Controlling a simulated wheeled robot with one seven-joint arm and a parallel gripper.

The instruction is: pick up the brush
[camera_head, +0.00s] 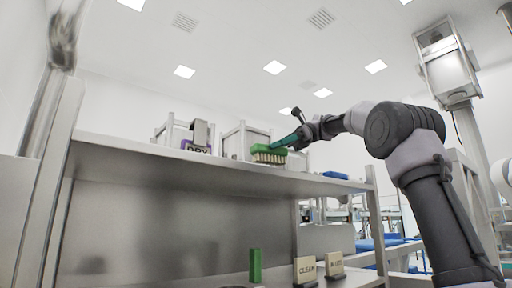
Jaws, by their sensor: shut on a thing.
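The brush (268,156) has a green back and pale bristles pointing down. It is at the upper shelf (215,163), near its front edge. I cannot tell whether the bristles touch the shelf or hang just above it. My gripper (287,141) reaches in from the right and is shut on the brush at its right end. The fingertips are small and partly merge with the green of the brush.
A purple-and-white box marked DRY (196,147) and metal frames stand on the upper shelf, left of and behind the brush. Below are a green block (255,265), a CLEAN sign (305,270) and another sign (334,264). A metal post (47,190) rises at the left.

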